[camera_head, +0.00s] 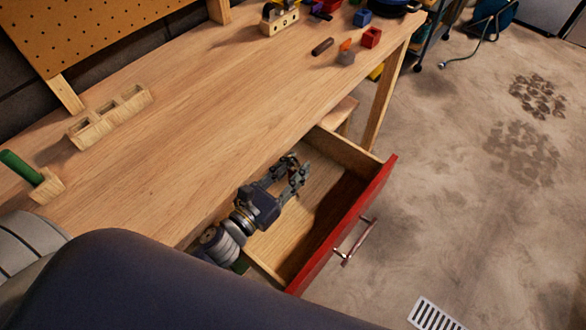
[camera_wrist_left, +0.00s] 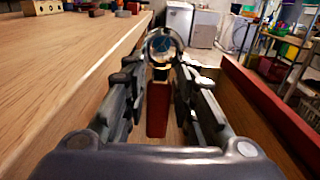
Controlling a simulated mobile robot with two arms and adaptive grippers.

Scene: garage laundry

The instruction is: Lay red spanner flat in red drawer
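The red drawer (camera_head: 350,225) is pulled out from the wooden workbench (camera_head: 190,110). Its red front with a metal handle faces the room, and its visible wooden floor is bare. My left gripper (camera_head: 296,168) is over the open drawer. In the left wrist view the red spanner (camera_wrist_left: 157,108) stands upright between the fingers, its shiny ring end up near the fingertips and its red handle pointing down. The fingers look shut on its neck. I cannot make the spanner out in the head view. Whether its lower end touches the drawer floor is hidden. My right gripper is not in view.
On the bench are a wooden holder (camera_head: 108,117), a green-handled tool (camera_head: 22,167) in a block, a dark bar (camera_head: 322,46) and a red block (camera_head: 371,37). The pegboard (camera_head: 85,32) stands behind.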

